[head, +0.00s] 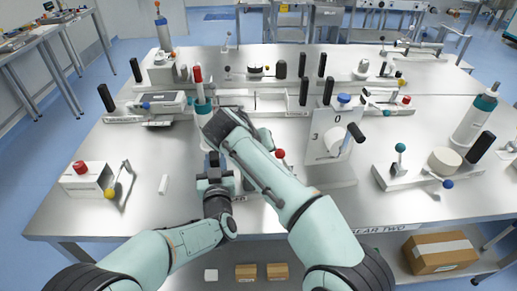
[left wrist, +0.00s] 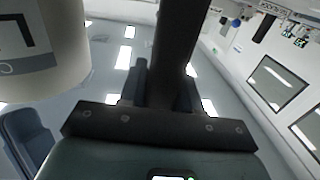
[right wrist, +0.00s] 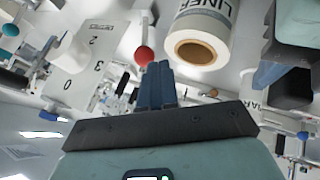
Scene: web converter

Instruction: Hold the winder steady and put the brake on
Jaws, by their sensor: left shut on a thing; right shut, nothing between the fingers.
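The winder carries a white roll marked LINER, seen in the right wrist view (right wrist: 205,35); in the head view my arms largely cover it. My left gripper (head: 214,168) is shut on a black upright handle (left wrist: 178,35), which stands between its fingers in the left wrist view. A lever with a red ball (head: 280,153) stands just right of my right arm; the ball also shows in the right wrist view (right wrist: 145,55). My right gripper (right wrist: 158,72) is shut and empty, its tips close below the ball; I cannot tell whether they touch. In the head view its fingers are hidden.
A numbered plate (head: 327,148) with a blue knob stands right of the red-ball lever. A red-button box (head: 86,178) and a yellow-ball lever (head: 111,193) sit at the left. Other machines fill the back and right. The front left of the table (head: 75,220) is clear.

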